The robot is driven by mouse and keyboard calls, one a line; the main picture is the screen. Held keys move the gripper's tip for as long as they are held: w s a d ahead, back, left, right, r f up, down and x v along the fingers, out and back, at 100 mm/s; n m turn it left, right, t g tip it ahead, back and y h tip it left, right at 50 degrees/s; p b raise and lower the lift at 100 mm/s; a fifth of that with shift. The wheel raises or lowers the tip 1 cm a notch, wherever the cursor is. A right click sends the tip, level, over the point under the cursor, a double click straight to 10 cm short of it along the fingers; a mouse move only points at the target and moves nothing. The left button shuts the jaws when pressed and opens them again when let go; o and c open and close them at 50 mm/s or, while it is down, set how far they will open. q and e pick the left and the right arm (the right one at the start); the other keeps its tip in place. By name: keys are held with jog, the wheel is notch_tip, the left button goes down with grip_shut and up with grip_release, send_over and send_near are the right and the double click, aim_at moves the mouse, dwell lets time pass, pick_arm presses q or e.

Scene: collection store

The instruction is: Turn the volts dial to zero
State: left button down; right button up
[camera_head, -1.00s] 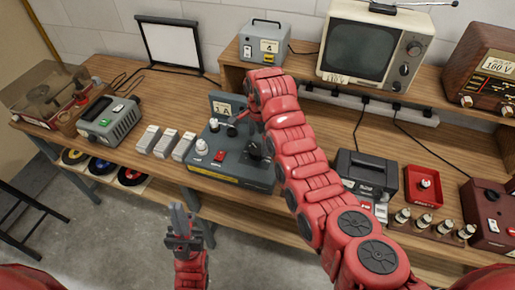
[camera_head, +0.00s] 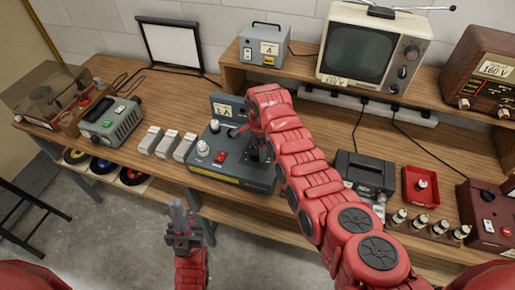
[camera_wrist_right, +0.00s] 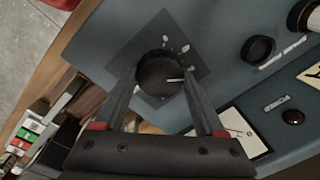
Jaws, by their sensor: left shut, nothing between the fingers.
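The blue-grey box (camera_head: 235,177) stands near the bench's front edge. In the right wrist view, a black round dial (camera_wrist_right: 160,73) with a white pointer line sits on a dark square plate on its panel (camera_wrist_right: 225,85). The pointer aims to the right in that view. Small marks around the dial are too blurred to read. My right gripper (camera_wrist_right: 160,82) is over the box, fingers apart, one on each side of the dial; I cannot tell whether they touch it. In the head view my arm mostly hides the dial. My left gripper (camera_head: 179,207) is shut and empty, in front of the bench.
The box also carries a white-topped knob (camera_head: 203,148), a red switch (camera_head: 220,156) and another black knob (camera_wrist_right: 258,50). Several light-grey blocks (camera_head: 167,143) stand left of it. A black device (camera_head: 366,172) and a red tray (camera_head: 420,184) lie right of my arm.

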jog(key=c, duration=0.5)
jog(key=shift+f+n+b, duration=0.25)
jog(key=shift+n+b, duration=0.25)
jog(key=shift+b, duration=0.3)
jog(key=shift+c, duration=0.2)
jog(key=n+b, duration=0.9)
jog(key=b, duration=0.3)
jog(key=shift+g, duration=0.3)
jog(key=n+b, duration=0.1)
jog(key=n, duration=0.1)
jog(key=shift+w+r+n+b, duration=0.1)
jog(key=shift+n+b, duration=0.3)
jog(key=shift+r+n, duration=0.1)
jog(key=shift+n, duration=1.4)
jog(key=shift+b, duration=0.3)
jog(key=o, duration=1.3)
jog(key=shift+o, duration=0.2)
